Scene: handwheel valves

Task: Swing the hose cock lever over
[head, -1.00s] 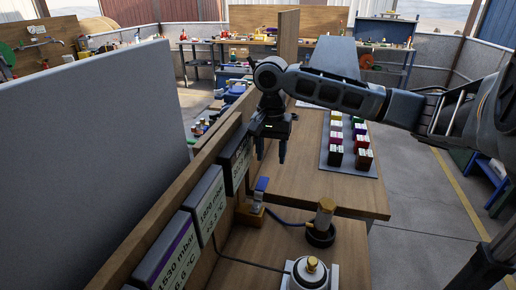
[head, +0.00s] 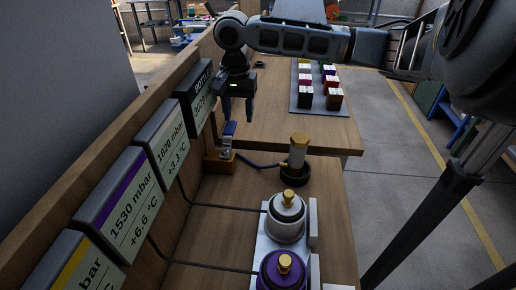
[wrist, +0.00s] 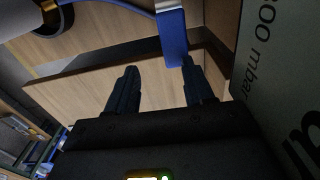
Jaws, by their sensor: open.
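The hose cock (head: 219,162) is a brass-coloured valve low against the wooden upright panel, with a blue lever (head: 229,129) standing up from it. A blue hose (head: 258,164) runs right from it. My gripper (head: 239,116) points down just above and beside the lever, fingers apart and empty. In the wrist view the blue lever (wrist: 173,38) lies close to the right fingertip of my gripper (wrist: 159,66). I cannot tell whether they touch. The valve body is not clear in the wrist view.
Display boxes (head: 165,146) line the panel left of the gripper; one (wrist: 285,80) is very close in the wrist view. A brass-topped post in a black ring (head: 296,165) and gauge-like canisters (head: 287,215) stand on the bench. Coloured blocks (head: 318,82) sit behind.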

